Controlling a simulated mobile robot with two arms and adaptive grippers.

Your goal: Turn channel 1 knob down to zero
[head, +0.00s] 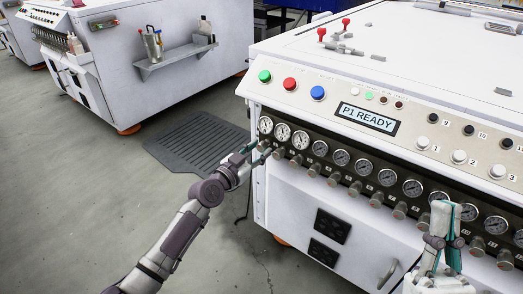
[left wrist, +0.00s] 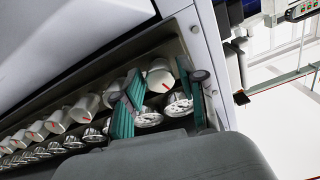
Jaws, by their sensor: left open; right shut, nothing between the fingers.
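The channel 1 knob (left wrist: 160,76) is a pale cylinder with a red mark at the end of the knob row. In the left wrist view it sits between the two teal fingertips of my open left gripper (left wrist: 158,82); whether they touch it I cannot tell. In the head view my left gripper (head: 251,151) is at the left end of the panel and partly hides this knob. The channel 1 gauge (head: 265,125) is above it, with a light face too small to read. My right gripper (head: 446,222) is shut and empty, upright before the panel's right part.
More knobs (head: 296,159) and gauges (head: 320,148) run rightward along the dark strip. Above are green, red and blue buttons (head: 289,84) and a display (head: 368,118) reading "P1 READY".

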